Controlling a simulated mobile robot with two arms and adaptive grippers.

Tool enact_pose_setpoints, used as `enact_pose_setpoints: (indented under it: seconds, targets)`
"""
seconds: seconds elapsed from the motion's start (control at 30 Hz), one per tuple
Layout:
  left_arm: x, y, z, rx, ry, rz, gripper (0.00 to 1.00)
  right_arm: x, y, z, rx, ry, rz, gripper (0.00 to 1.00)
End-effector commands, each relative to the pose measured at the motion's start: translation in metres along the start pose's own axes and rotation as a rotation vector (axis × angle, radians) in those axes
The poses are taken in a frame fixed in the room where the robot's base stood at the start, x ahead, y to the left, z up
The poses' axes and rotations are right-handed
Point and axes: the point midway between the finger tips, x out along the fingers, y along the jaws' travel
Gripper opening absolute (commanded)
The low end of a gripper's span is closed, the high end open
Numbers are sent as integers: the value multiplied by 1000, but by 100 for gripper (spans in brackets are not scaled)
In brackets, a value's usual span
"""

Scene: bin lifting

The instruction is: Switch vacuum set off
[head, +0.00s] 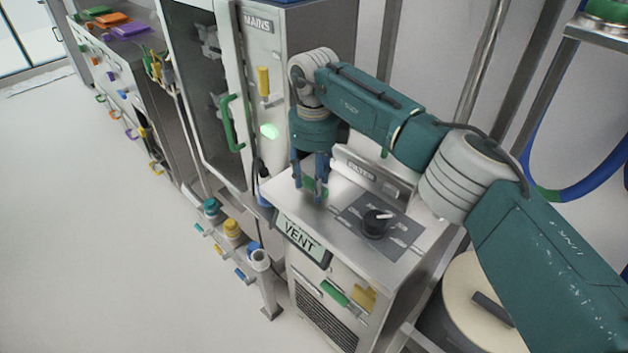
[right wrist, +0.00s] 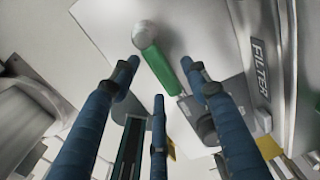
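The vacuum set looks to be the grey cabinet (head: 415,255) with the VENT sign (head: 301,240), a FILTER label and a black knob (head: 376,222) on its top. A green lever (head: 316,187) sits near the left end of the top. My right gripper (head: 311,190) points down over that lever. In the right wrist view, the green lever (right wrist: 162,70) with a grey ball end lies between the spread blue fingers (right wrist: 160,85), with gaps on both sides. The right gripper is open and holds nothing. My left gripper is not in view.
A tall cabinet marked MAINS (head: 258,25) stands just behind, with a yellow handle (head: 263,82) and a green door handle (head: 231,122). Coloured valves (head: 231,229) stand low at the left. A round drum (head: 470,300) is at the right. The floor at left is clear.

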Motion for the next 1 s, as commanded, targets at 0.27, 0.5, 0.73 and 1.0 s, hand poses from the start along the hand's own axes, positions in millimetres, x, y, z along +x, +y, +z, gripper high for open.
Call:
enact_pose_setpoints:
  seconds: [0.27, 0.5, 0.73, 1.0]
  targets:
    - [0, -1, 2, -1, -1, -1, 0, -20, 0, 0, -2, -1, -1, 46]
    - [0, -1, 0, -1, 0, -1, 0, -71, 0, 1, -1, -2, -2, 46]
    - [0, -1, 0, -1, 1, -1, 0, -109, 0, 1, 1, -1, -1, 46]
    - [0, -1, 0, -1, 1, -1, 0, -120, 0, 0, 0, 1, 0, 46]
